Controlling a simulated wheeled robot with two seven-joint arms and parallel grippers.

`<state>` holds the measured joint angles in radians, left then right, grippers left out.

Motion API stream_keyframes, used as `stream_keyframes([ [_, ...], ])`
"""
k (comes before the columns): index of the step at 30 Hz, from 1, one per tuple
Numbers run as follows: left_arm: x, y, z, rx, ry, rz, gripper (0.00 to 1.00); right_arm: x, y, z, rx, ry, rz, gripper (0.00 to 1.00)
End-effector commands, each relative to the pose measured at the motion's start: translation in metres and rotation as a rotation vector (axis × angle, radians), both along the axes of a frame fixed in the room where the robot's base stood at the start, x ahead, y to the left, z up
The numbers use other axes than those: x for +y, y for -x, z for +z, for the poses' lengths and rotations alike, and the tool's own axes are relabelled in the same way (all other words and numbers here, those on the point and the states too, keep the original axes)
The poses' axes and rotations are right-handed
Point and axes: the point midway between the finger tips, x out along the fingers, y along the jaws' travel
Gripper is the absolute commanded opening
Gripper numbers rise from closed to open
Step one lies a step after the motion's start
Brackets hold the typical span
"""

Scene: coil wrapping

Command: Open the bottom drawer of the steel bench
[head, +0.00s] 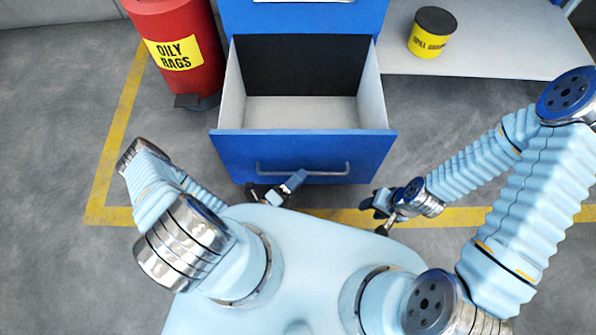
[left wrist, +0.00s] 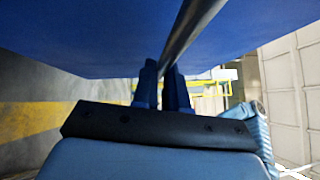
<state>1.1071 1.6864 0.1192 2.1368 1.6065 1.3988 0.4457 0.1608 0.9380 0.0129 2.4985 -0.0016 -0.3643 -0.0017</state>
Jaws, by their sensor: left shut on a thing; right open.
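The bottom drawer (head: 237,154) of the steel bench has a blue front and pale inner walls. It stands pulled well out and looks empty. Its grey bar handle (head: 330,168) runs across the front. My left gripper (head: 276,190) is at the left part of the handle, partly hidden by my own body. In the left wrist view its two fingers (left wrist: 161,88) are closed around the handle bar (left wrist: 190,28), below the blue drawer front (left wrist: 100,35). My right gripper (head: 383,208) is open and empty, right of the drawer front and apart from it.
A red oily rags bin (head: 190,80) with a pedal stands left of the drawer. A black and yellow tin (head: 432,32) sits on the pale lower shelf (head: 500,50) at the right. Yellow lines (head: 105,165) mark the grey floor, which is clear at the left.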

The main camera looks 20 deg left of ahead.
Motion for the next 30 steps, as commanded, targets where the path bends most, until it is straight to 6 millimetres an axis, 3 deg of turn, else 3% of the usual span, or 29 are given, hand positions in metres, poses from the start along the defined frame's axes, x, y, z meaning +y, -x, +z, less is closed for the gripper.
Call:
stream_keyframes([
  [6,0.001,-0.001,0.002,-0.005,0.001,0.004,0.00,0.000,0.000,0.000,0.000,0.000,0.000,0.43],
  [7,0.001,-0.001,0.002,-0.004,0.002,0.004,0.16,0.000,0.000,0.000,0.000,0.000,0.000,0.43],
  [12,0.001,-0.001,0.001,-0.002,0.001,0.003,0.38,0.000,0.000,0.000,0.000,0.000,0.000,0.43],
  [23,0.005,0.006,-0.002,0.001,-0.002,0.001,0.38,0.000,0.000,-0.001,-0.001,0.000,0.000,0.43],
  [30,0.029,0.049,-0.010,0.002,-0.001,0.003,0.38,-0.002,-0.001,-0.006,-0.002,0.002,-0.003,0.43],
])
